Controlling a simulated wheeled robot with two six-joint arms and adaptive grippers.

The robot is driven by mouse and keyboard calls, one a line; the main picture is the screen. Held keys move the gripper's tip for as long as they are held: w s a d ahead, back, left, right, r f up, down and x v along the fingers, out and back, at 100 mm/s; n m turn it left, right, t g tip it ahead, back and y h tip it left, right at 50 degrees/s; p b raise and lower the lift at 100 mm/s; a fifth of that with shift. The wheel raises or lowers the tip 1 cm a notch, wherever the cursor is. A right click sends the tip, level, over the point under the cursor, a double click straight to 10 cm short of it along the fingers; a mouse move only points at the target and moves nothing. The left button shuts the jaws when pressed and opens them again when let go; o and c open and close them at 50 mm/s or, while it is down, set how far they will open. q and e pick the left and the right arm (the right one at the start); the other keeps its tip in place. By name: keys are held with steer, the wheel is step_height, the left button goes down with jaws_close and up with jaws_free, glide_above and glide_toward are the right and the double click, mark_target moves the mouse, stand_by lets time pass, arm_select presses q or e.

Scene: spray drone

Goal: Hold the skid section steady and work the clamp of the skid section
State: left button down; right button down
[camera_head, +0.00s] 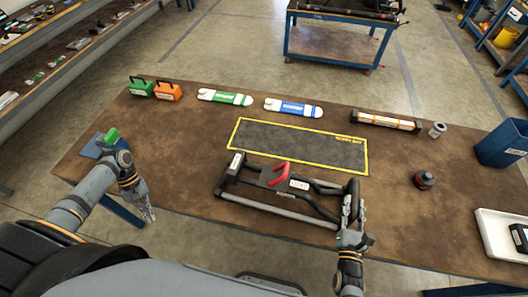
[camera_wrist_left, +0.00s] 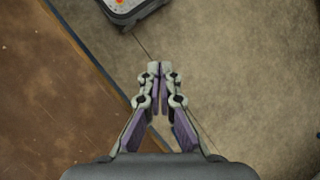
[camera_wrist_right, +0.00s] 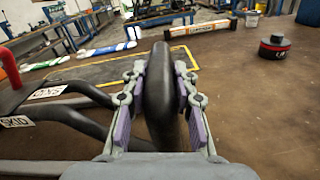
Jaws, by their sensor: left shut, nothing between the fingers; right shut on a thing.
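The skid section (camera_head: 280,211) is a dark tubular frame with a grey lower tube, lying on the brown table in front of the yellow-edged mat. Its clamp has a red lever (camera_head: 281,174), raised at the middle of the frame; the lever's edge also shows in the right wrist view (camera_wrist_right: 10,68). My right gripper (camera_head: 352,205) is shut on the right end of the skid section, with a black tube (camera_wrist_right: 160,95) between its fingers. My left gripper (camera_head: 150,214) is shut and empty off the table's front left edge, well away from the skid section. In the left wrist view its fingertips (camera_wrist_left: 160,70) meet above the floor.
The yellow-edged mat (camera_head: 300,146) lies behind the skid section. Green (camera_head: 225,97) and blue (camera_head: 293,107) bottle-shaped items lie further back. A black and red round part (camera_head: 425,180), a blue bin (camera_head: 503,145) and a white tray (camera_head: 492,232) are at the right. The table's left middle is clear.

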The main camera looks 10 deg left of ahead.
mark_target(237, 165)
arm_select(q)
steer(key=w+d+r+n+t+h, duration=0.25)
steer(key=w+d+r, duration=0.25)
steer(key=w+r, duration=0.5)
steer(key=w+d+r+n+t+h, duration=0.2)
steer(key=w+d+r+n+h, duration=0.3)
steer(key=w+r, duration=0.55)
steer(key=d+f+m+y, duration=0.1)
steer(key=d+f+y, duration=0.1)
steer(key=d+f, duration=0.6)
steer(key=d, duration=0.3)
steer(key=shift+w+d+f+m, duration=0.35)
steer(key=shift+f, duration=0.05)
steer(key=d, duration=0.6)
steer(key=shift+s+d, duration=0.2)
steer(key=shift+d, duration=0.2)
